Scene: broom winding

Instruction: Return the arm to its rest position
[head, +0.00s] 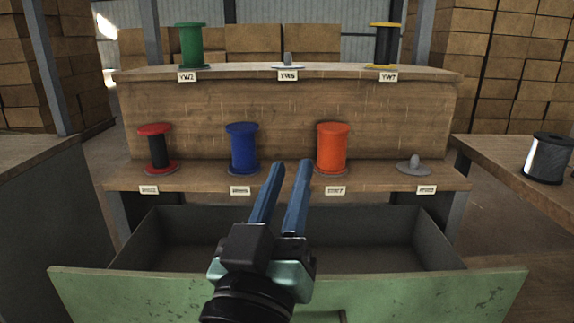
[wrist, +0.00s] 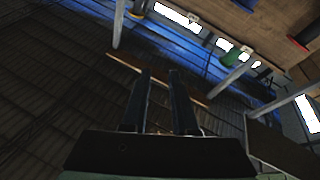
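My gripper (head: 290,182) shows in the head view, raised above the open drawer and in front of the lower shelf. Its two blue fingers point up and away, with a gap between them and nothing held. The wrist view also shows my gripper (wrist: 159,80) with its fingers apart and empty. My arm behind the gripper is mostly out of the picture.
A wooden rack (head: 290,120) holds several spools, including green (head: 191,45), blue (head: 242,148) and orange (head: 332,148). Two pegs (head: 288,61) (head: 414,164) are bare. The green-fronted drawer (head: 130,292) is open and looks empty. A silver-black spool (head: 548,158) stands on the right table (head: 500,150).

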